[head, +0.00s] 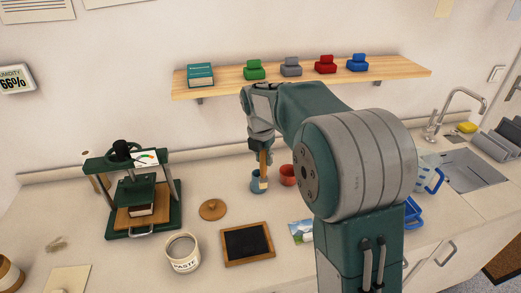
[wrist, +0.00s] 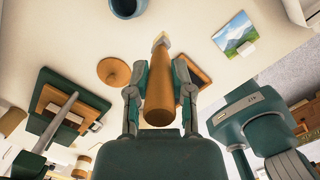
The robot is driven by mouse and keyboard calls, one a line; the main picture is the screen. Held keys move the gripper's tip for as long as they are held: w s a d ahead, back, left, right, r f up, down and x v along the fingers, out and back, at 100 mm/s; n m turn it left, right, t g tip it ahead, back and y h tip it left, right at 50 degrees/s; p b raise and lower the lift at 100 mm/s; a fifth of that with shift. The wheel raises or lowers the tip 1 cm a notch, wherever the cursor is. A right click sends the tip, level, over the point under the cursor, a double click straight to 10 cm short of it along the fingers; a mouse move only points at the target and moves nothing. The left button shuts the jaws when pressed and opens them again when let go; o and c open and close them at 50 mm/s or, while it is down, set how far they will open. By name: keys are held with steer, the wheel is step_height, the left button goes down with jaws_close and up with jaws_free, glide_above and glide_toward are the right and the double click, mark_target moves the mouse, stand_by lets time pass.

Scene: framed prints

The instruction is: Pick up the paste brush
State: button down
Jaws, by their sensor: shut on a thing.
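The paste brush has a wooden handle (head: 263,163) and a pale tip, and hangs tip down from my gripper (head: 262,138). In the wrist view the brush (wrist: 160,95) runs lengthwise between the two fingers of my gripper (wrist: 159,75), which are closed on its handle. Its tip points away from the palm. The blue cup (head: 255,178) is partly behind the brush in the head view. In the wrist view the blue cup (wrist: 125,8) is apart from the tip, at the top edge.
A paste pot (head: 183,262), wooden lid (head: 212,209), framed slate (head: 246,244) and red cup (head: 287,175) stand on the counter. A green press (head: 145,222) is at left. A wooden shelf (head: 225,86) with small coloured blocks is above. The sink (head: 470,172) is at right.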

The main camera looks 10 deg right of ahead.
steer(key=s, duration=1.1)
steer(key=shift+a, duration=0.1)
stand_by(0.7)
